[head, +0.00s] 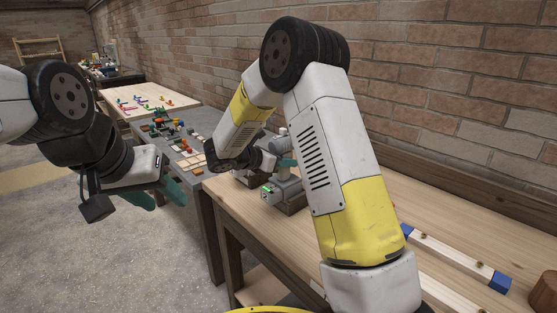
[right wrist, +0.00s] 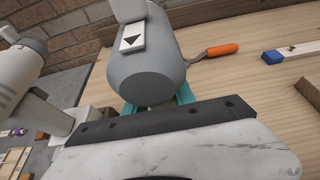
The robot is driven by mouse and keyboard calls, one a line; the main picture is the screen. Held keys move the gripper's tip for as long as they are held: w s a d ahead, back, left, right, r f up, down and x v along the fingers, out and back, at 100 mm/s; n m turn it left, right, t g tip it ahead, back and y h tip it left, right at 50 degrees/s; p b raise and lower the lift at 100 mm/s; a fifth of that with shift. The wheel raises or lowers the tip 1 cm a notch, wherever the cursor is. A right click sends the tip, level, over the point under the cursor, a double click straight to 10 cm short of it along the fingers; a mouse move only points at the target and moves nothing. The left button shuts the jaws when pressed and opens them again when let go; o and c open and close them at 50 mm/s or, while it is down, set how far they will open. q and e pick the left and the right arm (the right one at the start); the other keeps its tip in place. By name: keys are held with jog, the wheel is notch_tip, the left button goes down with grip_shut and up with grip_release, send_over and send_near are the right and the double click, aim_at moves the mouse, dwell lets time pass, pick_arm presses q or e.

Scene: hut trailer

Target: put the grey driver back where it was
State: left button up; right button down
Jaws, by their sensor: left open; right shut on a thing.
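The grey driver (right wrist: 150,72) fills the upper middle of the right wrist view, a rounded grey body with a black triangle on a white label. My right gripper (right wrist: 158,100) is shut on it, with teal fingers showing on both sides. In the head view the right gripper (head: 286,162) is at the near bench's far end, partly hidden by my arm. Grey parts show around it there, but I cannot tell which belong to the driver. Whether the driver touches the bench is unclear. My left gripper (head: 156,196) is open and empty, over the floor at left.
The wooden bench (head: 460,215) runs along the brick wall. A blue-ended wooden bar (head: 455,258) lies on it at right. An orange-handled tool (right wrist: 222,49) lies beside the driver. A grey table (head: 200,145) with several small coloured pieces stands beyond.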

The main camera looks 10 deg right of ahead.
jog(key=c, duration=1)
grip_release()
jog(key=shift+c, duration=0.2)
jog(key=shift+s+a+r, duration=0.15)
jog(key=shift+a+r, duration=0.05)
jog(key=shift+a, duration=0.05)
jog(key=v, duration=1.1)
jog(key=shift+s, duration=0.15)
jog(key=shift+a, duration=0.1)
